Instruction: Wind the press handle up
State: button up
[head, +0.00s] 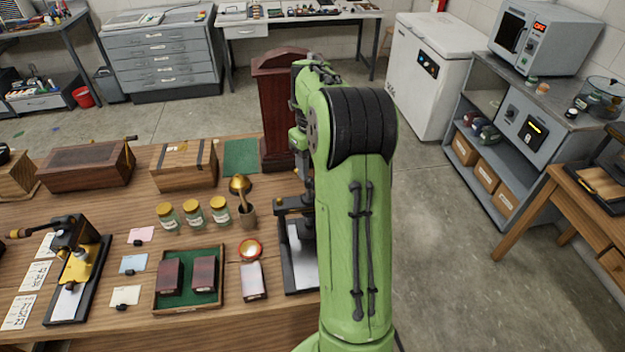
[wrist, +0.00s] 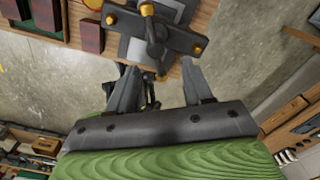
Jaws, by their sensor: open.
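The black press (head: 297,255) stands on the wooden table at its right end, partly hidden by my green arm. In the wrist view its dark crossbeam (wrist: 180,36) has brass bolts at both ends. The press handle (wrist: 155,34) crosses over the beam, with a brass knob at its far end; its near end reaches toward my gripper. My gripper (wrist: 159,68) is open, with one finger on each side of that near end in the picture. I see no contact, and cannot tell the depth between them. In the head view my gripper is hidden behind the arm.
A dark wooden case (head: 278,105) stands tall behind the press. A yellow-black device (head: 78,262) sits far left. Open floor (head: 440,230) lies to the right.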

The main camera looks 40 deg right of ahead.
aim_at(312, 181)
jog(key=f, duration=0.4)
jog(key=shift+a, duration=0.3)
jog(key=shift+d+f, duration=0.15)
jog(key=shift+f, duration=0.15)
jog(key=shift+r, duration=0.1)
grip_shut()
